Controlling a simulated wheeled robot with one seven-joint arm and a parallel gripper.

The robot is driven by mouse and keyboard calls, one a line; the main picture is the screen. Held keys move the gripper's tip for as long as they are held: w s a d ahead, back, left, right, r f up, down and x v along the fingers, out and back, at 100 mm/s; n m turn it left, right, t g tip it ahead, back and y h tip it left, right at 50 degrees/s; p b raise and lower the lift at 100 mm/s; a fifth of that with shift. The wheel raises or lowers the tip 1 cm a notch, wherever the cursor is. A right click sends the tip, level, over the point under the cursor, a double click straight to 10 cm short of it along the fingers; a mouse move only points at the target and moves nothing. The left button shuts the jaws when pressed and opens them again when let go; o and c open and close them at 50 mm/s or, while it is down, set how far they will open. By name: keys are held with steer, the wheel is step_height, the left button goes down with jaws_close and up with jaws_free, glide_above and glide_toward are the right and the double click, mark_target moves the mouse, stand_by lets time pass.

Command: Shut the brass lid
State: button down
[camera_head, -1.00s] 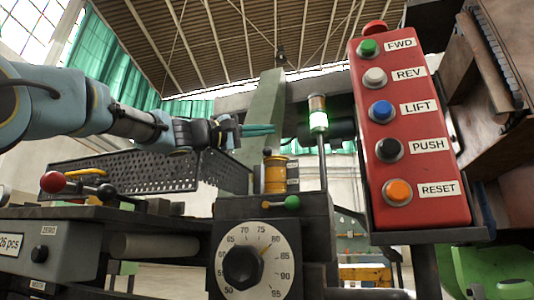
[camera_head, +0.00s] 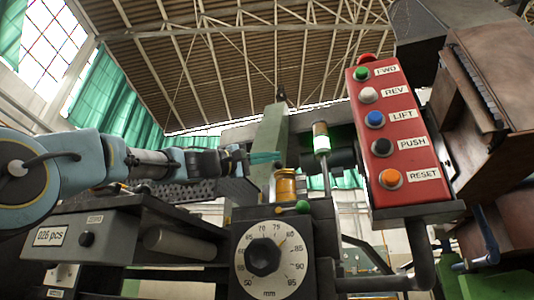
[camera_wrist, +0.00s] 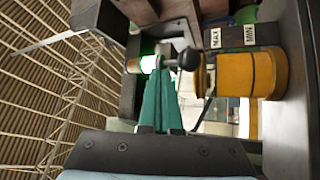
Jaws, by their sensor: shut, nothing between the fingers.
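A brass cup (camera_head: 286,187) stands on the dark machine housing above the dial. Its brass lid (camera_wrist: 200,75) is at the cup's top end in the wrist view and carries a dark ball knob (camera_wrist: 188,59). The cup (camera_wrist: 252,73) also fills the right of the wrist view, which is turned sideways. My gripper (camera_head: 278,157) has teal fingers, shut and empty, reaching in from the left close to the knob. In the wrist view the fingertips (camera_wrist: 163,58) are just beside the knob.
A red button box (camera_head: 395,135) stands to the right of the cup. A signal lamp (camera_head: 321,140) on a thin post is close behind the fingertips. A green-knobbed lever (camera_head: 302,207) and a dial (camera_head: 264,259) are below. A perforated dark tray (camera_head: 200,190) is at the left.

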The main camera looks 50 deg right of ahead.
steer(key=shift+f, duration=0.15)
stand_by(0.4)
step_height(320, 180, up, 10)
steer(key=p, duration=0.7)
steer(key=shift+p, duration=0.3)
